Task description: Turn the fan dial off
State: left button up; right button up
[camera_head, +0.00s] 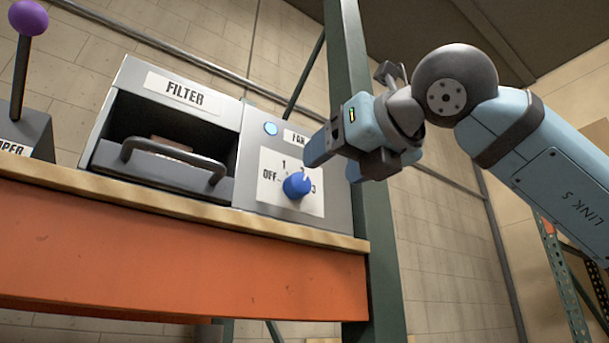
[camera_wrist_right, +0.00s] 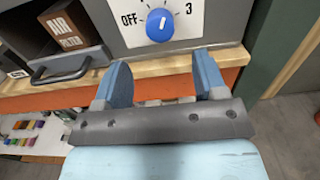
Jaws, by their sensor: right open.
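The fan dial (camera_head: 297,185) is a round blue knob on a white plate on the front of the grey box. The plate reads OFF at its left and 3 at its right, with a 1 above. In the right wrist view the dial (camera_wrist_right: 160,25) has a white pointer aimed roughly upward, away from OFF. My right gripper (camera_head: 336,160) is open and empty, above and right of the dial in the head view. In the wrist view its two blue fingers (camera_wrist_right: 162,80) are spread apart below the dial, not touching it. My left gripper is not in view.
The filter box (camera_head: 190,94) with its dark handle (camera_head: 175,155) adjoins the fan panel. A purple-knobbed lever (camera_head: 29,18) stands at the far left. The wooden shelf edge (camera_head: 180,211) runs below, and a green post (camera_head: 372,225) stands close at right. A round blue light (camera_head: 270,128) shows above the dial.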

aim_at(303, 184)
jog(key=p+x, duration=0.1)
jog(key=x, duration=0.5)
jog(key=shift+w+a+r+p, duration=0.1)
jog(key=shift+w+a+p, duration=0.1)
jog(key=shift+p, duration=0.2)
jog(key=shift+w+a, duration=0.4)
jog(key=shift+w, duration=0.2)
jog(key=shift+c, duration=0.4)
jog(key=c, duration=0.8)
jog(key=shift+c, duration=0.2)
